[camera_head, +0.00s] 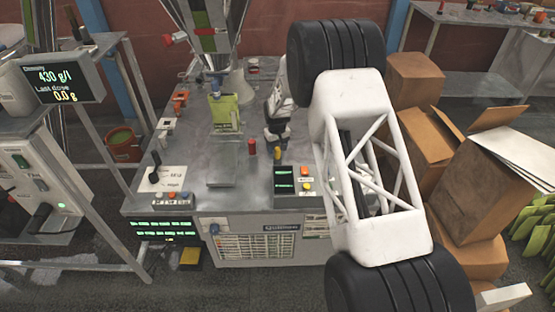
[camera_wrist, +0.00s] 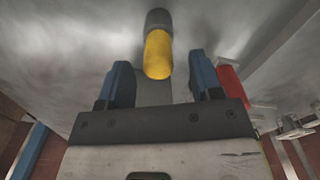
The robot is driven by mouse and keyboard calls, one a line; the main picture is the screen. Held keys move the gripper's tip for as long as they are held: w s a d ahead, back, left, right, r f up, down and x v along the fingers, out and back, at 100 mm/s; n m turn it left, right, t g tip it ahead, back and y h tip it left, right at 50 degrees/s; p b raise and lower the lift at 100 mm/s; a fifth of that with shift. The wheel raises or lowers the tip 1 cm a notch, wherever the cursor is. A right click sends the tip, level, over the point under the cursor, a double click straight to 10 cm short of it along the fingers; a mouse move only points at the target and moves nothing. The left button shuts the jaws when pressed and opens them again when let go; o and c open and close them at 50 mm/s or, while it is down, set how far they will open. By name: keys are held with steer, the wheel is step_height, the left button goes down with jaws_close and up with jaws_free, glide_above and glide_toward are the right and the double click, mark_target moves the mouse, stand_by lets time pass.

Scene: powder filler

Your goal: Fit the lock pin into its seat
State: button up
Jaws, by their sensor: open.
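A yellow, round-ended pin (camera_wrist: 158,55) with a dark collar, which looks like the lock pin, is in the wrist view. It lies in line with the gap between my fingers, just beyond their tips. My gripper (camera_wrist: 160,76) is open, with blue-backed dark fingers on both sides of that line and nothing gripped. In the head view my gripper (camera_head: 277,137) is low over the steel bench top, right above the small yellow pin (camera_head: 277,153). I cannot make out the seat.
A small red bottle-like object (camera_head: 252,147) stands left of the yellow pin; red also shows beside the right finger in the wrist view (camera_wrist: 230,84). A button panel (camera_head: 295,180) is in front. A hopper (camera_head: 208,35) rises behind the bench (camera_head: 210,205). Cardboard boxes (camera_head: 510,180) stand right.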

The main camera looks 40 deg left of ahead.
steer(key=shift+w+f, duration=0.1)
steer(key=shift+f, duration=1.8)
steer(key=c, duration=1)
steer(key=shift+r, duration=0.1)
steer(key=shift+r, duration=4.95)
